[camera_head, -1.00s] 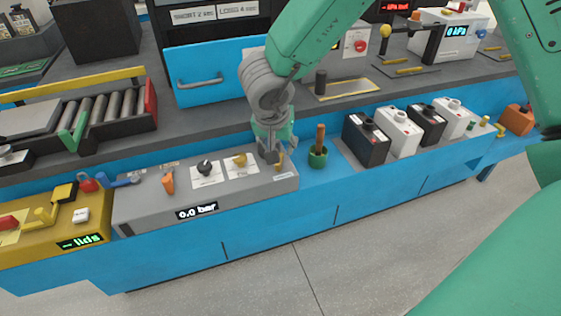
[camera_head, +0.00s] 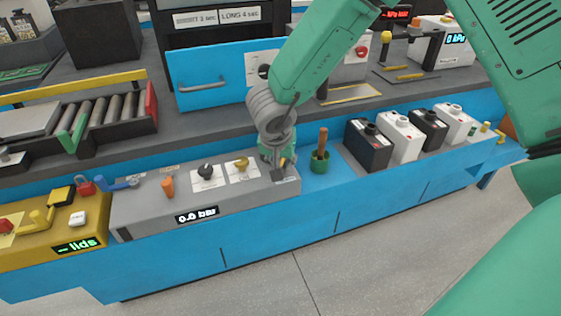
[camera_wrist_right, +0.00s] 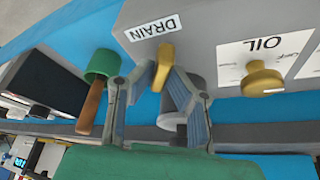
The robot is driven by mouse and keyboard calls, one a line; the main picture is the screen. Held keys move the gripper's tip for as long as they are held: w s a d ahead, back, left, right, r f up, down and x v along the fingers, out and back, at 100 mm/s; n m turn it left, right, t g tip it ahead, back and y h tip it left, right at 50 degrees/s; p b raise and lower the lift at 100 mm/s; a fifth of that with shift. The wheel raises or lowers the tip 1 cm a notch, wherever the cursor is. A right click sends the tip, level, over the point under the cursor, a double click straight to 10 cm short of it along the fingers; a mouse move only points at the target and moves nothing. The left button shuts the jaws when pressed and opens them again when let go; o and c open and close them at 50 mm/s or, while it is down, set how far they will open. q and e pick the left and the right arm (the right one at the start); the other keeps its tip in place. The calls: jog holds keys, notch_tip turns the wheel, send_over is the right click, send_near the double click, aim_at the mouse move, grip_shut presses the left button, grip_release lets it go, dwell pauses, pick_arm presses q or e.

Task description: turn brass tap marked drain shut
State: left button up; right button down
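The brass tap (camera_wrist_right: 164,62) stands on the grey panel box (camera_wrist_right: 200,28) in the right wrist view, next to a white label reading DRAIN (camera_wrist_right: 153,26). Its lever points from the panel's side toward my wrist. My right gripper (camera_wrist_right: 161,72) has its two fingers slanted in on both sides of the tap, with the tips close against it. It appears shut on the tap; exact contact is hard to see. In the head view my right gripper (camera_head: 280,170) is at the right end of the box and largely hides the tap. My left gripper is not in view.
A second brass knob marked OIL (camera_wrist_right: 262,78) and a black knob (camera_head: 206,170) are on the same panel. A green cup with a wooden-handled tool (camera_head: 320,160) stands close to the right. The display (camera_head: 197,214) reads 0.0 bar.

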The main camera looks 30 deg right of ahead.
jog(key=shift+a+r+p, duration=0.1)
jog(key=shift+p, duration=0.35)
jog(key=m+g+p, duration=0.1)
jog(key=m+p, duration=0.2)
jog(key=p, duration=0.2)
jog(key=m+g+p, duration=0.1)
jog(key=m+p, duration=0.2)
jog(key=p, duration=0.2)
jog(key=shift+r+h, duration=0.15)
jog(key=shift+h, duration=0.25)
jog(key=shift+a+m+g+p, duration=0.1)
jog(key=shift+m+g+p, duration=0.4)
jog(key=shift+m+p, duration=0.5)
jog(key=shift+f+m+g, duration=0.2)
jog(key=shift+m+g, duration=0.3)
jog(key=shift+m, duration=1.1)
jog(key=shift+w, duration=0.1)
jog(key=c, duration=1.6)
grip_release()
jog(key=shift+o, duration=0.2)
jog(key=shift+r, duration=0.1)
